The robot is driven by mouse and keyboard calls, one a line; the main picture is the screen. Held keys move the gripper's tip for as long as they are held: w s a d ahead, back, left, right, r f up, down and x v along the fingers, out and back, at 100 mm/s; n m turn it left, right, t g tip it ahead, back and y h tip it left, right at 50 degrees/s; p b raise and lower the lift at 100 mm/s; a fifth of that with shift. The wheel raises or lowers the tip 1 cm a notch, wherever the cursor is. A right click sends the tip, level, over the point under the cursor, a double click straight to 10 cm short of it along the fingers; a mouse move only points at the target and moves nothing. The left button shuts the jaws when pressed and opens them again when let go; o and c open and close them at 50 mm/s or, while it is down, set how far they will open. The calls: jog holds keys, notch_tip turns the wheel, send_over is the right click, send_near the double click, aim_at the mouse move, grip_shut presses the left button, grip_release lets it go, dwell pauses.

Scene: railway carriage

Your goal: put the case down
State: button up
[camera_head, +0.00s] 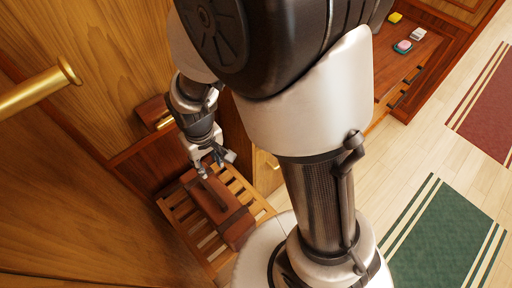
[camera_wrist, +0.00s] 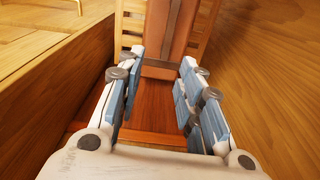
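The brown leather case (camera_head: 238,226) lies on a slatted wooden rack (camera_head: 184,227) in the head view. My gripper (camera_head: 216,165) is at the case's far end, pointing down toward the rack. In the wrist view, my gripper's blue-padded fingers (camera_wrist: 158,72) are spread apart with a clear gap and nothing held between them. The brown case (camera_wrist: 172,30) shows just beyond the fingertips, with slats on both sides. I cannot tell whether a finger touches the case. Its handle is not clearly visible in the wrist view.
Wood-panelled walls stand close on the left of the rack. A brass rail (camera_head: 38,90) juts out at the left. A wooden cabinet top (camera_head: 405,58) at upper right bears small items. The pale floor at right is open, with a green rug (camera_head: 447,237) and a red rug (camera_head: 490,115).

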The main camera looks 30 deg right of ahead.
jog(key=s+d+r+m+t, duration=0.1)
jog(key=s+d+r+t, duration=0.1)
jog(key=s+d+r, duration=0.2)
jog(key=s+d+r+m+t, duration=0.1)
jog(key=s+d+r, duration=0.4)
jog(key=s+r, duration=0.5)
notch_tip(320, 180, up, 6)
jog(key=shift+r+m+t, duration=0.1)
jog(key=shift+m+t, duration=0.2)
jog(key=shift+t, duration=0.1)
jog(key=shift+w, duration=0.1)
